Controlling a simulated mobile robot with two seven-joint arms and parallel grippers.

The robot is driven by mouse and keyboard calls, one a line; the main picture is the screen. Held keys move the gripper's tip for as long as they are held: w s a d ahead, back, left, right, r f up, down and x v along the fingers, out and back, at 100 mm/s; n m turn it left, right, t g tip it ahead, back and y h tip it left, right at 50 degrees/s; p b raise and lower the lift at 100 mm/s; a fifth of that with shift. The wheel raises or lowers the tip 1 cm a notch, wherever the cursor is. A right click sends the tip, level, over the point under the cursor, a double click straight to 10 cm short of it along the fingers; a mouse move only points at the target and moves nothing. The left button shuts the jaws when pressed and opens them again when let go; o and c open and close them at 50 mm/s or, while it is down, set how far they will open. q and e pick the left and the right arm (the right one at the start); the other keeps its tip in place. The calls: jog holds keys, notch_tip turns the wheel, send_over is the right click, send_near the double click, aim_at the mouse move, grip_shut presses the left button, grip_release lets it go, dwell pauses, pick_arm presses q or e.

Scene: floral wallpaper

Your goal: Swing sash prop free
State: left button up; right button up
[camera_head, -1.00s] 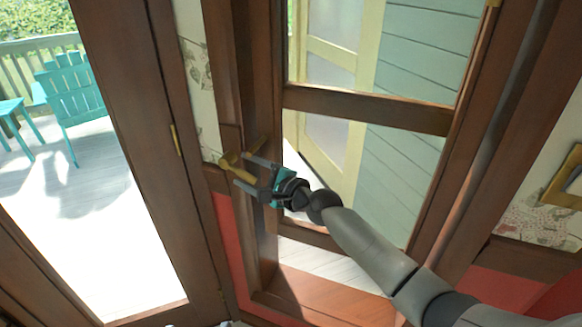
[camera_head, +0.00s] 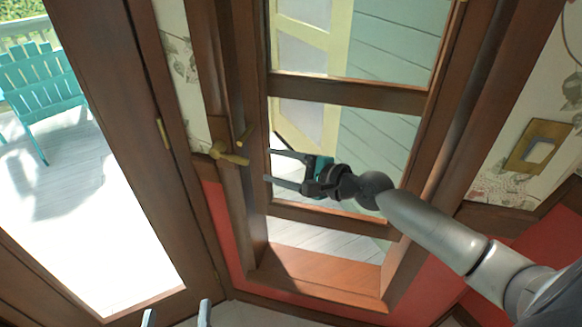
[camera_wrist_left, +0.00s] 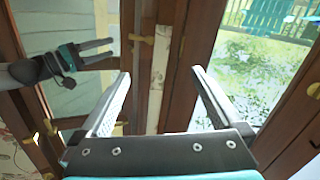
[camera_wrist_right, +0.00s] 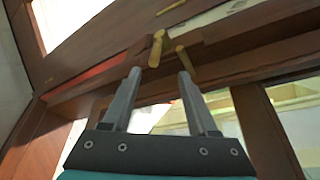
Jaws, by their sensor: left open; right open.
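A brass lever-like fitting (camera_head: 230,155) is on the left side of the brown window frame, with a brass peg (camera_head: 243,138) just above it. Which of them is the sash prop, I cannot tell. In the right wrist view, brass pieces (camera_wrist_right: 157,48) show just beyond my fingertips. My right gripper (camera_head: 269,165) is open and empty, to the right of the fitting and apart from it, in front of the sash (camera_head: 345,94). My left gripper (camera_head: 177,312) is open and empty; only its fingertips show at the bottom edge. Its fingers also show in the left wrist view (camera_wrist_left: 160,75).
A door with a large glass pane stands at the left, with a brass hinge (camera_head: 163,134) on its frame. A teal chair (camera_head: 42,85) is outside. The wooden sill (camera_head: 315,275) is bare. A brass wall plate (camera_head: 540,146) is at the right.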

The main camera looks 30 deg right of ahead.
jog(key=shift+v, duration=1.8)
jog(key=shift+s+a+r, duration=0.1)
